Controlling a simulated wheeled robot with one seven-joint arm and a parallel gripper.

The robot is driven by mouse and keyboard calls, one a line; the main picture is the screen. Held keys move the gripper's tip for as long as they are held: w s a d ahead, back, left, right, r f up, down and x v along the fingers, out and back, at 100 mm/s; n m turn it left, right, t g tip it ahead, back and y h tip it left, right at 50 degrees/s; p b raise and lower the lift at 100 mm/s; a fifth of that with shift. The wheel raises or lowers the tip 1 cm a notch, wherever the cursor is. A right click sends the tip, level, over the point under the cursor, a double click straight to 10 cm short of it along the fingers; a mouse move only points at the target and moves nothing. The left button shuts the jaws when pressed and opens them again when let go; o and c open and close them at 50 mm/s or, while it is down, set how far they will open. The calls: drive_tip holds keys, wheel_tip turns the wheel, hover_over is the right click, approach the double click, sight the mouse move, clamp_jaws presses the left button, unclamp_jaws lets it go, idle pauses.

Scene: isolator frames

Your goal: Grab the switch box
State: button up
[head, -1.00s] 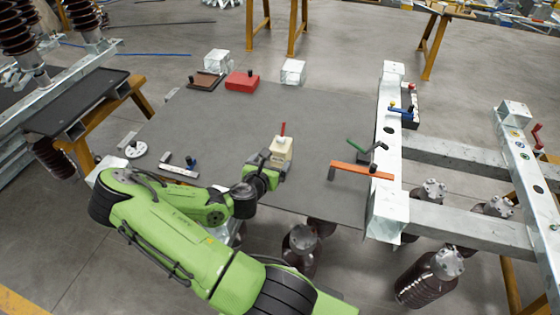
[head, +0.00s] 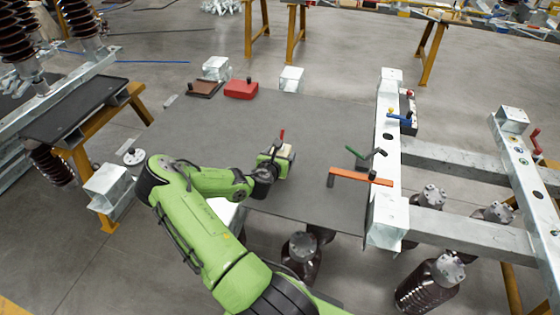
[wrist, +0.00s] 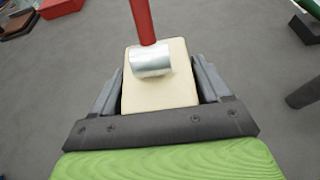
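The switch box is a cream block (head: 286,151) with a metal cylinder and a red handle on top. It stands upright on the grey table (head: 225,130) in the head view. My gripper (head: 277,160) is at the box and hides part of it. In the wrist view, the cream switch box (wrist: 160,92) sits between the two dark fingers of my gripper (wrist: 160,90). One finger is on each side, very close to the box walls. I cannot tell whether the fingers press on it.
An orange bar (head: 362,176) and a green-handled part (head: 364,154) lie right of the box. A red block (head: 241,88) and a brown block (head: 204,88) lie at the back left. A metal beam (head: 387,140) borders the table on the right. The table's middle is clear.

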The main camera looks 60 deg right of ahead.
drive_tip(key=c, duration=1)
